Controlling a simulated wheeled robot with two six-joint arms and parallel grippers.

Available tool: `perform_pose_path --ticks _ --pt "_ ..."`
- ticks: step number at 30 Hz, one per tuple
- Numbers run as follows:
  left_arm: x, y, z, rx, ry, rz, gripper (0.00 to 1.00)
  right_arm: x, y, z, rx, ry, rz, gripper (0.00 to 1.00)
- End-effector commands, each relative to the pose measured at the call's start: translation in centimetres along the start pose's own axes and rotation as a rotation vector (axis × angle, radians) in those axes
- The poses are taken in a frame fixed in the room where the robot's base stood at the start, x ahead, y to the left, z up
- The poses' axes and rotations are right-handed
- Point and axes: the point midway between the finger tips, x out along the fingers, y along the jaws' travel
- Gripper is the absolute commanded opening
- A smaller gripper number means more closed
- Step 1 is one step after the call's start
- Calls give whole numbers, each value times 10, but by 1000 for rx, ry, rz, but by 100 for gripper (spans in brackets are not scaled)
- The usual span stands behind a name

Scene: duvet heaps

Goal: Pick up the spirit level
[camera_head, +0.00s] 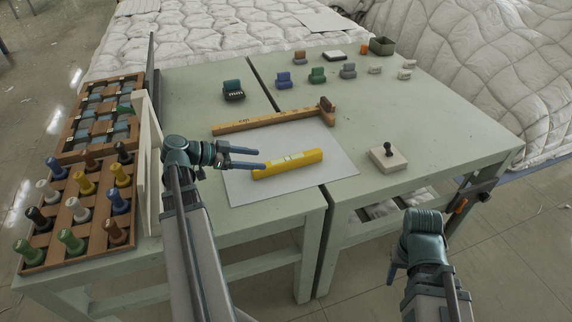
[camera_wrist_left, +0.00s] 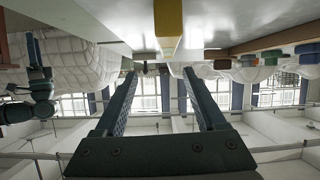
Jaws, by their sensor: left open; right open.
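The spirit level is a yellow bar (camera_head: 288,164) lying on a pale sheet (camera_head: 240,187) on the green table, slanting slightly up to the right. My left gripper (camera_head: 262,159) is open at its left end, its fingers pointing right; the lower fingertip overlaps that end in the head view. In the left wrist view the yellow bar (camera_wrist_left: 168,25) runs along the top, above the open, empty jaws (camera_wrist_left: 160,72). I cannot tell whether a finger touches it. My right gripper (camera_head: 394,272) is low in front of the right table, mostly hidden by its own wrist.
A wooden bar tool (camera_head: 265,121) lies behind the spirit level. A white block with a dark knob (camera_head: 388,157) stands to its right. Racks of coloured pegs (camera_head: 75,210) stand at the left, beside an upright white panel (camera_head: 150,150). A gap (camera_head: 262,82) separates the two tables.

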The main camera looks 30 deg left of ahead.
Motion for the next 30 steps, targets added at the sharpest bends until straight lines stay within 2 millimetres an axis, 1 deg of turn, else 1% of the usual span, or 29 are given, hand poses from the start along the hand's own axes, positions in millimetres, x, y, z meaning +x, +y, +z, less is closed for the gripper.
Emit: perform_pose_path --ticks 1,3,6,8,11,18,21,25,30 --pt "-6 -4 3 11 15 -15 72 3 0 0 0 0 0 50" --pt "-11 -7 3 24 28 -27 72 4 0 0 0 0 0 50" --pt "-14 -9 2 31 36 -32 72 4 0 0 0 0 0 50" --pt "-12 -8 2 32 36 -32 72 5 0 0 0 0 0 50" --pt "-1 -8 4 33 35 -29 72 10 -1 0 0 0 0 50" --pt "45 -9 4 32 33 -27 72 29 -3 -2 0 0 0 50" --pt "59 -10 3 31 33 -28 72 34 -3 -2 0 0 0 50" --pt "70 -11 1 30 33 -30 72 37 -4 -2 0 0 0 50" --pt "73 -11 0 30 33 -30 72 37 -4 -2 0 0 0 50"
